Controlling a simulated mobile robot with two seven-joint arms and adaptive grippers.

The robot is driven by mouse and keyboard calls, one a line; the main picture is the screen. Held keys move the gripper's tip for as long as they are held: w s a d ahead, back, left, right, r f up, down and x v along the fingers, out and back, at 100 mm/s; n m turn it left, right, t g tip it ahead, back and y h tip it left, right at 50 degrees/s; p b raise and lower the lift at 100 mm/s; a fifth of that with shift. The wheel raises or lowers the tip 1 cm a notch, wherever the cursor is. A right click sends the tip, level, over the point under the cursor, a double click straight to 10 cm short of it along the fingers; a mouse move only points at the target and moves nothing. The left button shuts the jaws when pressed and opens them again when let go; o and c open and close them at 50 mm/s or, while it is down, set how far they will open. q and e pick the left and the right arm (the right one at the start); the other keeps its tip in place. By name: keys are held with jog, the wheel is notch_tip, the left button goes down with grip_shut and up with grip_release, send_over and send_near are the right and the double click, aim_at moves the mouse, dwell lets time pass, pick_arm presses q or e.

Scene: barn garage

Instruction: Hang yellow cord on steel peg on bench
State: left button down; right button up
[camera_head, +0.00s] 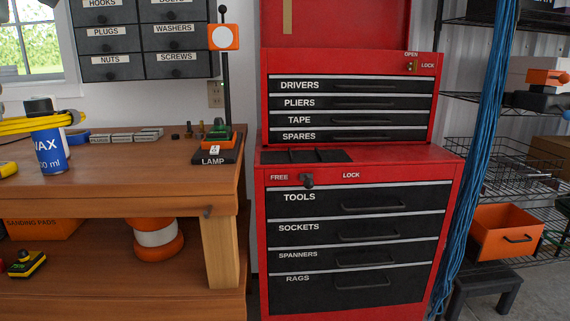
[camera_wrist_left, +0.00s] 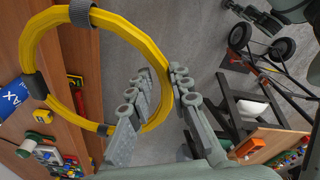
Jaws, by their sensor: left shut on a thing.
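The yellow cord (camera_head: 20,125) is a coil with dark wraps, seen nearly edge-on at the left of the head view, above the bench and overlapping the top of the blue wax can. In the left wrist view the cord (camera_wrist_left: 38,40) shows as a wide ring. My left gripper (camera_wrist_left: 161,72) is shut on the ring's side, with the cord between its fingers. My right gripper is not in view.
The wax can (camera_head: 50,151) stands on the bench near the cord. A red tool chest (camera_head: 262,235) is right of the bench.

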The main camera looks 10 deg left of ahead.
pick_arm(q)
jog(key=w+a+f+m, duration=0.1)
jog(key=a+f+m, duration=0.4)
jog(key=f, duration=0.9)
jog(key=w+d+f+m+t, duration=0.1)
jog(key=w+f+m, duration=0.1)
jog(key=f, duration=0.4)
jog(key=w+d+f+m, duration=0.2)
jog(key=f+m, duration=0.1)
jog(key=f, duration=0.3)
jog(key=w+d+f+m, duration=0.3)
jog(key=d+m, duration=0.2)
jog(key=d, duration=0.4)
jog(key=w+d+f+m+t, duration=0.1)
jog(key=w+d+f+m, duration=0.2)
jog(key=d+m, duration=0.3)
jog(key=w+d+f+m+h, duration=0.1)
jog(key=w+d+f+m, duration=0.2)
jog(key=d, duration=0.8)
notch_tip(320, 180, down, 2)
jog(key=m, duration=0.2)
jog(key=shift+d+m, duration=0.3)
